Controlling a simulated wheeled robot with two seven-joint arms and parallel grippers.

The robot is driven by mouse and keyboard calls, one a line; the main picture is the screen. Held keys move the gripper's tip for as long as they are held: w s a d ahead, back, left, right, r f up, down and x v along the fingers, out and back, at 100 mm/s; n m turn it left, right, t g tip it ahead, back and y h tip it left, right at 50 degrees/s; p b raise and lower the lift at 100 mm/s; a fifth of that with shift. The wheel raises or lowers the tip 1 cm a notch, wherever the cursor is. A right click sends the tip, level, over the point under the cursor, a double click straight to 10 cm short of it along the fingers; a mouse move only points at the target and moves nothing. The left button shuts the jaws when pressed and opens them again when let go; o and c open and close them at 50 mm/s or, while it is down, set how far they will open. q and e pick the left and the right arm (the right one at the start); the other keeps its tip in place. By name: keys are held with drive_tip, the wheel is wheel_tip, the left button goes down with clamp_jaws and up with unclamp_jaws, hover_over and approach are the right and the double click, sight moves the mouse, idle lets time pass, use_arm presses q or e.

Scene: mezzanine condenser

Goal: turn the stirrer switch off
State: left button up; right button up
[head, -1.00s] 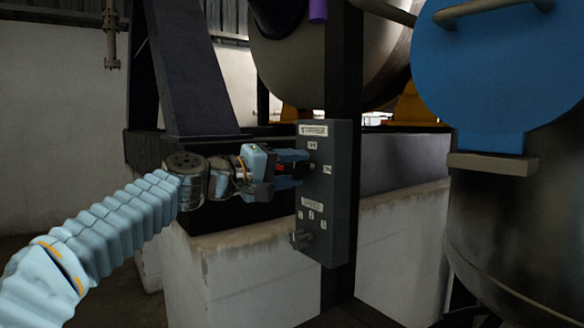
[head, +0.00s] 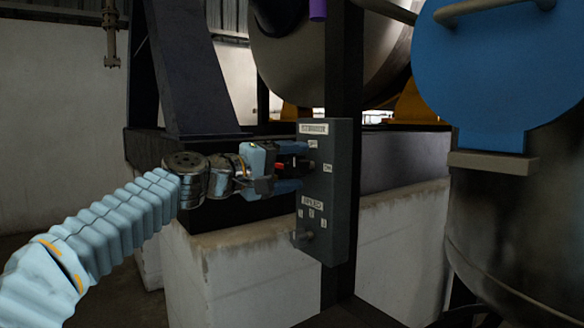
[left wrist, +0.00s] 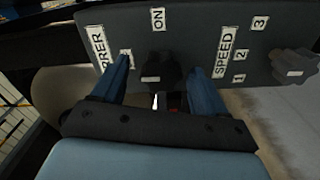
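The grey control box (head: 336,200) is fixed to a dark post and carries a STIRRER label (head: 313,128) at the top. An ON label (head: 327,168) sits at its right. The dark stirrer switch knob (left wrist: 160,72) shows in the left wrist view between my fingers, below the ON label (left wrist: 158,19). Another small label beside it is partly hidden by a finger. My left gripper (head: 291,167) is open at the box face, its fingers either side of the knob and apart from it. My right gripper is not in view.
A second knob (head: 304,236), under the SPEED label (head: 312,203) with its numbers, sticks out low on the box. A blue-lidded dark vessel (head: 500,75) stands at the right. A white plinth (head: 245,275) lies behind and below the box.

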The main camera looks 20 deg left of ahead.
use_arm(q)
drive_tip(key=shift+s, duration=0.1)
drive_tip(key=shift+s+a+f, duration=0.1)
drive_tip(key=shift+s+a, duration=0.15)
drive_tip(key=shift+a, duration=0.05)
drive_tip(key=b+v, duration=0.3)
drive_tip(key=v, duration=1)
drive_tip(key=shift+d, duration=0.1)
